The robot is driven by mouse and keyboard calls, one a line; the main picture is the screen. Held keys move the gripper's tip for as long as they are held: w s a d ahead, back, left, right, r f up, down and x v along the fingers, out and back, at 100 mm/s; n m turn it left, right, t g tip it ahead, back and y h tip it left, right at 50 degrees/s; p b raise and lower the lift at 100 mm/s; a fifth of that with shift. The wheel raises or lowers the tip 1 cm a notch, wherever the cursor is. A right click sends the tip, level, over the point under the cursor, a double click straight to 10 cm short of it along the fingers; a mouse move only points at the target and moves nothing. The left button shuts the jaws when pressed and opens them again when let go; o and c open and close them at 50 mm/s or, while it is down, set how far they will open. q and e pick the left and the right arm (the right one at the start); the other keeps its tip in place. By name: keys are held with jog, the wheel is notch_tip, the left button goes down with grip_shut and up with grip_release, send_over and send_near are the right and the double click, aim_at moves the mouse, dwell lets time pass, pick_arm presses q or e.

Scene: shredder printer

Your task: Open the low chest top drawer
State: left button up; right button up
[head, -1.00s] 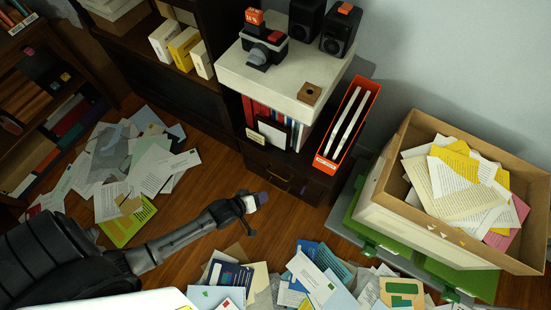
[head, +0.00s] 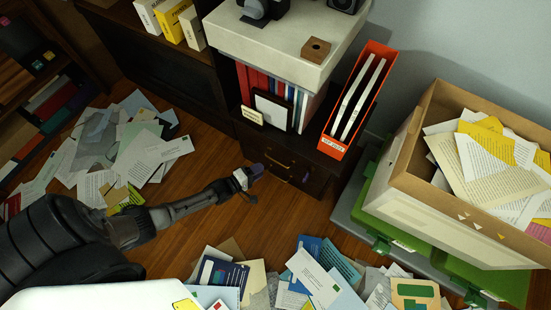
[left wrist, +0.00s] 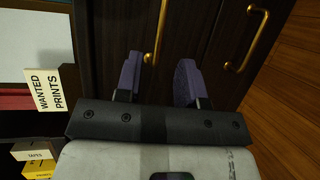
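The low chest (head: 320,176) is dark wood and stands in the middle of the head view. Its top drawer looks closed and has a brass handle (head: 278,162), which also shows in the left wrist view (left wrist: 157,35). A second brass handle (left wrist: 249,40) sits to the right in the wrist view, on the drawer below. My left gripper (head: 250,175) is in front of the chest. Its purple fingers (left wrist: 158,82) are open, one on each side of the top handle's line, with no visible grip on it. My right gripper is not in view.
Papers (head: 115,150) lie on the floor at left and more papers (head: 310,280) at front. A cardboard box (head: 440,215) on green-and-grey bins stands at right. An orange file holder (head: 333,146) stands on the chest. Bare wooden floor (head: 205,225) lies before the chest.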

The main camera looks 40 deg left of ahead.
aim_at(276, 161)
pick_arm(q)
jog(key=b+x, duration=0.4)
jog(key=x, duration=0.4)
jog(key=shift+w+d+f, duration=0.1)
jog(key=shift+w, duration=0.2)
grip_shut()
